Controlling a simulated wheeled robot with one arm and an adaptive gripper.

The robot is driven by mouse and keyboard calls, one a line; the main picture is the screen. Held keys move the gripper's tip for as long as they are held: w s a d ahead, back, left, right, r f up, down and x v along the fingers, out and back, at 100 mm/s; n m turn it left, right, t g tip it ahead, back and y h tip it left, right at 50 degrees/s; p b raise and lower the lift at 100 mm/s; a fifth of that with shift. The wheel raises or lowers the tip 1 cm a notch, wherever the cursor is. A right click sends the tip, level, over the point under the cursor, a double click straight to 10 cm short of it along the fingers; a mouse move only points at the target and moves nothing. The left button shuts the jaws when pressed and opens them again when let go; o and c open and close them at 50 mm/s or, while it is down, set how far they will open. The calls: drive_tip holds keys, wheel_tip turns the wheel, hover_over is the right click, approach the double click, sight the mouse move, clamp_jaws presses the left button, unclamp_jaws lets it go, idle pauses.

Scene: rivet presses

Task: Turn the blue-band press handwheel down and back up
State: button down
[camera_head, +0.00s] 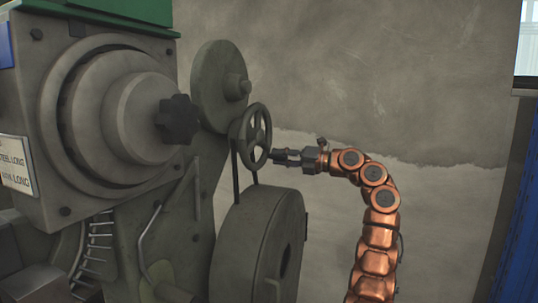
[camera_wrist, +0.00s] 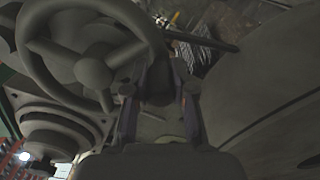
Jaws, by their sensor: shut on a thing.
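The press (camera_head: 110,150) is a large grey-green machine filling the left of the head view. Its spoked handwheel (camera_head: 257,135) stands on the right side of the machine, and it fills the upper left of the wrist view (camera_wrist: 85,60). My gripper (camera_head: 276,156) reaches in from the right and is shut on the handwheel at its lower right rim. In the wrist view the two fingers (camera_wrist: 160,90) sit on either side of the rim part. The exact contact is dark and partly hidden. I cannot make out a blue band around the wheel.
A large round drum (camera_head: 258,245) lies just below the handwheel, and a round disc (camera_head: 220,85) is above it. A dark knob (camera_head: 178,119) sticks out to the left. A bare wall (camera_head: 400,80) is behind; a blue panel (camera_head: 522,240) stands at far right.

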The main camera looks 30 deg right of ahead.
drive_tip(key=shift+d, duration=0.1)
idle(0.5)
drive_tip(key=c, duration=1)
unclamp_jaws()
drive_tip(key=shift+r, duration=0.1)
drive_tip(key=shift+o, duration=0.2)
drive_tip(key=v, duration=1.2)
drive_tip(key=shift+w, duration=0.1)
